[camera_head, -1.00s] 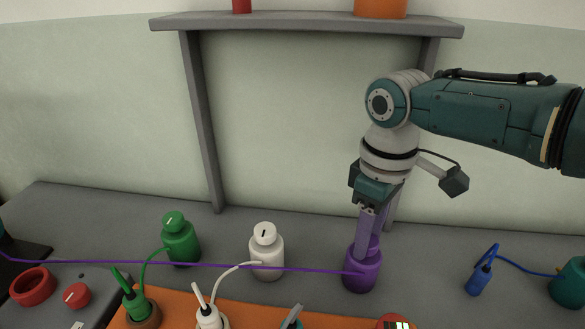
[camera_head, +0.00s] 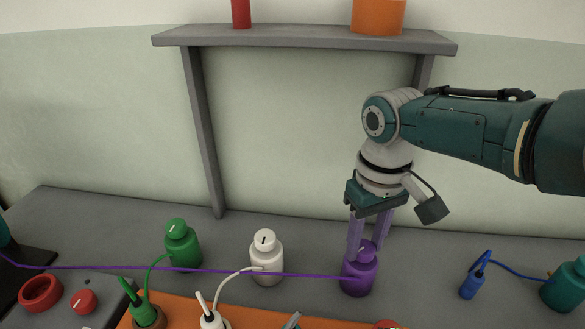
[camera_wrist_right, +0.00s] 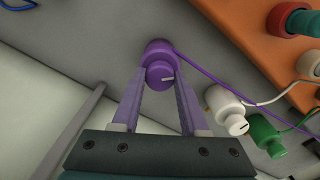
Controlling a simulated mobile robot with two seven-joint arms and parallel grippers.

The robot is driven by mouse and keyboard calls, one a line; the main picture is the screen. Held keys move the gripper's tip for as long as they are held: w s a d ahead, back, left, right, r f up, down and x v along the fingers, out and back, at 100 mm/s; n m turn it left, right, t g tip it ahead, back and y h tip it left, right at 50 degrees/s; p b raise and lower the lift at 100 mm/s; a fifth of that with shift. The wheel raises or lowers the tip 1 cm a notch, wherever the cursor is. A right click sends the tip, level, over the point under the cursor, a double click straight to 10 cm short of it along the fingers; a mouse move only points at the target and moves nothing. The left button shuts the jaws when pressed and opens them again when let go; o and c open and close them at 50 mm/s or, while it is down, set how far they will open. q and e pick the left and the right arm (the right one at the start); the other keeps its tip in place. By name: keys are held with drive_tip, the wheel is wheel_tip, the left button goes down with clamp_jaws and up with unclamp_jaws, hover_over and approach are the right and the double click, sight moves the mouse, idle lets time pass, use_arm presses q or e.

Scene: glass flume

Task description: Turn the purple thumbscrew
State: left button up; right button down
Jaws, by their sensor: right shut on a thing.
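The purple thumbscrew (camera_head: 365,250) is the knob on top of a purple bottle-shaped post (camera_head: 358,279) on the grey bench. A purple cord runs left from the post. My right gripper (camera_head: 365,252) points down from above, its two purple-grey fingers on either side of the thumbscrew. In the right wrist view the thumbscrew (camera_wrist_right: 160,75) sits between the fingertips, with a light mark on its top. The right gripper is shut on it. In the head view the fingers hide part of the knob. My left gripper does not show.
White (camera_head: 267,262) and green (camera_head: 182,248) posts stand to the left. An orange board (camera_head: 262,312) lies in front with plugs on it. A blue plug (camera_head: 471,287) and teal bottle (camera_head: 566,287) are at right. A grey shelf (camera_head: 300,36) spans above.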

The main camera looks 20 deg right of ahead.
sight(365, 246)
drive_tip(key=shift+c, duration=2.2)
unclamp_jaws()
wheel_tip(365, 246, up, 10)
drive_tip(key=p, duration=0.4)
